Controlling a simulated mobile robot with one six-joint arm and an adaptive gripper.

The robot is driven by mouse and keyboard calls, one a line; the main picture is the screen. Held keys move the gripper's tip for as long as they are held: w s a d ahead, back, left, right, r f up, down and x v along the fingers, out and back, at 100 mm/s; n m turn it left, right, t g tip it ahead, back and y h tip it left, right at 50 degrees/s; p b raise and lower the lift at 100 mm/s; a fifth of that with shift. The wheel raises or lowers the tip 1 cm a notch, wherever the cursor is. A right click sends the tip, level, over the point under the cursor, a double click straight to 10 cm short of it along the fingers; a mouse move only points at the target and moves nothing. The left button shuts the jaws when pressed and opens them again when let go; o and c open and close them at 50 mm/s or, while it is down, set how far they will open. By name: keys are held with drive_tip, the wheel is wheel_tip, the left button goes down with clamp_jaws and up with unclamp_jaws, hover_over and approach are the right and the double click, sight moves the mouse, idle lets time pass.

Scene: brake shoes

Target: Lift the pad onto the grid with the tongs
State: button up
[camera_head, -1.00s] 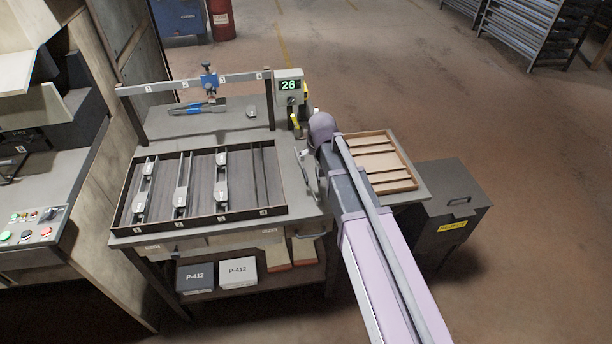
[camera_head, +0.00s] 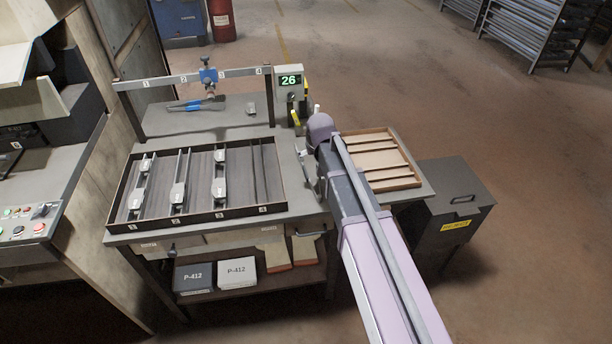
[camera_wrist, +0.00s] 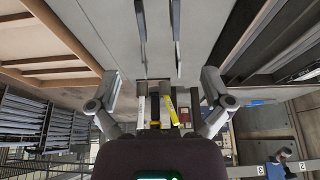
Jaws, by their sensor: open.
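A tool with blue handles and dark jaws, probably the tongs (camera_head: 197,105), lies flat at the back of the bench. A small grey piece, possibly the pad (camera_head: 251,109), lies to its right. No part is clearly marked as the grid; a dark-framed tray (camera_head: 267,209) has numbered lanes, with grey metal parts (camera_head: 180,185) in the left three. My gripper (camera_wrist: 160,92) is open, its fingers apart over the bench strip between the tray and a wooden tray. Two dark prongs (camera_wrist: 141,35) and yellow-and-white parts (camera_wrist: 172,110) show between the fingers; I cannot tell whether they belong together.
The wooden tray (camera_head: 412,184) stands to the right. A numbered bar (camera_head: 140,84) with a blue clamp (camera_head: 208,74) spans the back. A display post reading 26 (camera_head: 290,82) stands behind my arm. A dark bin (camera_head: 450,190) is at the right.

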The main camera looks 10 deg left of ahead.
drive_tip(key=b, duration=0.4)
approach(311, 172)
drive_tip(key=shift+w+a+f, duration=0.1)
drive_tip(key=shift+a+f, duration=0.05)
drive_tip(key=shift+f, duration=0.7)
drive_tip(key=shift+w+b+x, duration=0.2)
drive_tip(key=shift+b+x, duration=2.05)
drive_tip(key=shift+x, duration=0.35)
drive_tip(key=shift+r, duration=0.1)
drive_tip(key=shift+s, duration=0.1)
clamp_jaws()
